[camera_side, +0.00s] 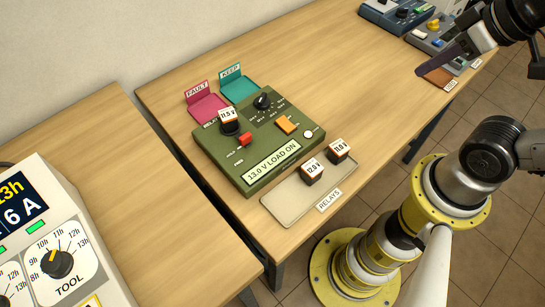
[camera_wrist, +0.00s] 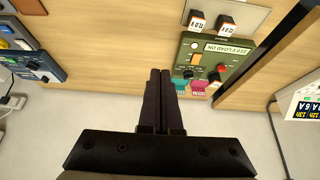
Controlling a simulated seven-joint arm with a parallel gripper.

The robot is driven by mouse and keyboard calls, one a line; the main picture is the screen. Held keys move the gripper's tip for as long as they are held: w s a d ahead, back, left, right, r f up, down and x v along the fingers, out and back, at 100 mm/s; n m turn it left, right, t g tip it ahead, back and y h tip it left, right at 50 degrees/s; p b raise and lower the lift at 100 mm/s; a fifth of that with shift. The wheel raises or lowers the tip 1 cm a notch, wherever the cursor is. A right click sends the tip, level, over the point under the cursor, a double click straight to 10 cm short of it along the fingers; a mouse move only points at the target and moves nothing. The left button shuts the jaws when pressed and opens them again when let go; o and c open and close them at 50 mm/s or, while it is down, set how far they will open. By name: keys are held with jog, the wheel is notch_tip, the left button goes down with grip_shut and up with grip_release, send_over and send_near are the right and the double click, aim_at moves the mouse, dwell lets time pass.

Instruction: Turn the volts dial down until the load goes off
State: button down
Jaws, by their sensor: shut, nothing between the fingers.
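The green relay tester (camera_side: 245,175) sits on the wooden bench; its display (camera_side: 272,163) reads "13.0 V LOAD ON". A black dial (camera_side: 263,101) with a ring of marks stands near its back edge, apparently the volts dial; it also shows in the wrist view (camera_wrist: 188,73). A relay marked 11.5 V (camera_side: 229,123) is seated in the tester, beside a red switch (camera_side: 245,138). An orange switch (camera_side: 286,124) and a round white lamp or button (camera_side: 308,134) are on the right. My gripper (camera_side: 420,71) is shut and empty, well right of the tester and clear of the dial.
A relay tray (camera_side: 285,208) in front holds relays marked 12.5 V (camera_side: 312,172) and 11.0 V (camera_side: 339,151). Behind the tester are a pink FAULT tray (camera_side: 207,107) and a teal KEEP tray (camera_side: 240,90). A blue device (camera_side: 388,14) stands far right. Bench between is clear.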

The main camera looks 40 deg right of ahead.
jog(key=c, duration=1.2)
grip_release()
jog(key=shift+c, duration=0.2)
jog(key=shift+o, duration=1.2)
jog(key=shift+s+f+m, duration=0.1)
jog(key=shift+s+m, duration=0.05)
jog(key=shift+m, duration=0.25)
jog(key=shift+o, duration=0.7)
jog(key=r, duration=0.1)
jog(key=r+m, duration=0.1)
jog(key=w+a+r+m, duration=0.1)
jog(key=w+a+r+m+g+y, duration=0.1)
jog(key=w+r+m, duration=0.2)
jog(key=w+r, duration=0.2)
jog(key=m+g+y, duration=0.3)
jog(key=m+g, duration=0.3)
jog(key=g, duration=0.1)
send_over(262, 96)
jog(key=w+d, duration=0.3)
jog(key=d, duration=0.2)
notch_tip(262, 96, down, 15)
jog(key=x, duration=1.4)
jog(key=shift+w+d+f, duration=0.15)
jog(key=shift+d+f, duration=0.05)
jog(key=shift+d, duration=0.1)
